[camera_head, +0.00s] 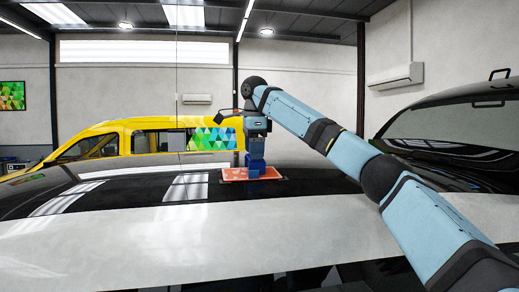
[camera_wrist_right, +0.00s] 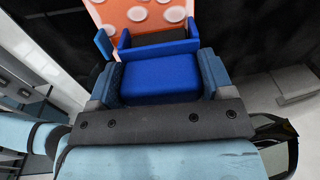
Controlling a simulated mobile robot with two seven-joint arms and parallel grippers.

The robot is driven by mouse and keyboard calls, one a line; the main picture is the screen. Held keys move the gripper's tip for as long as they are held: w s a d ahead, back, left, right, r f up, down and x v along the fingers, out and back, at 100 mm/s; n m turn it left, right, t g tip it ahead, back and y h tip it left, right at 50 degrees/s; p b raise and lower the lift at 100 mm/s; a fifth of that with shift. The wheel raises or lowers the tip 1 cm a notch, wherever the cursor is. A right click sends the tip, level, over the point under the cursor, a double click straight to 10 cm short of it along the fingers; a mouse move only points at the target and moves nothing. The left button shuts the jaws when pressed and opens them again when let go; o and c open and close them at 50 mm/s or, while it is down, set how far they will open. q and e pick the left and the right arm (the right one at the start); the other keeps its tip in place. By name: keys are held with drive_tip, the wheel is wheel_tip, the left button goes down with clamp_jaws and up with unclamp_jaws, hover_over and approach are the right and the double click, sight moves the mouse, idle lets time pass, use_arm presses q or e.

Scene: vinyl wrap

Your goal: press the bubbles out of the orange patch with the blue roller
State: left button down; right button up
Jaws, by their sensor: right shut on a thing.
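The orange patch (camera_head: 233,175) lies flat on a glossy black car surface in the middle of the head view. In the right wrist view the patch (camera_wrist_right: 120,14) shows several pale round bubbles (camera_wrist_right: 137,14) on its visible part. The blue roller (camera_head: 256,169) stands over the patch; its block-shaped handle (camera_wrist_right: 160,84) and frame show in the right wrist view. My right gripper (camera_head: 256,150) is shut on the handle, one finger on each side. The roller looks down at the patch, but whether it touches is unclear. It hides part of the patch. My left gripper is not in view.
The black car surface (camera_head: 120,195) around the patch is clear, with a pale band (camera_head: 170,230) in front. A yellow vehicle (camera_head: 110,130) with a coloured triangle pattern (camera_head: 210,139) stands behind. Another dark car (camera_head: 450,125) is at the right. My right arm spans the right side.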

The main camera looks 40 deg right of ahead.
drive_tip(key=shift+a, duration=0.1)
idle(0.3)
drive_tip(key=shift+w+a, duration=0.3)
drive_tip(key=shift+a, duration=0.2)
drive_tip(key=shift+w+a, duration=0.3)
drive_tip(key=shift+a, duration=0.2)
drive_tip(key=shift+w+a, duration=0.3)
drive_tip(key=shift+a, duration=0.2)
drive_tip(key=shift+w+a, duration=0.25)
drive_tip(key=shift+a, duration=0.2)
drive_tip(key=shift+w+a+f, duration=0.1)
drive_tip(key=shift+w+a, duration=0.15)
drive_tip(key=shift+a, duration=0.25)
drive_tip(key=shift+w+a, duration=0.25)
drive_tip(key=shift+a, duration=0.2)
drive_tip(key=shift+w+a, duration=0.3)
drive_tip(key=shift+a, duration=0.2)
drive_tip(key=shift+w+a, duration=0.25)
drive_tip(key=shift+a, duration=0.25)
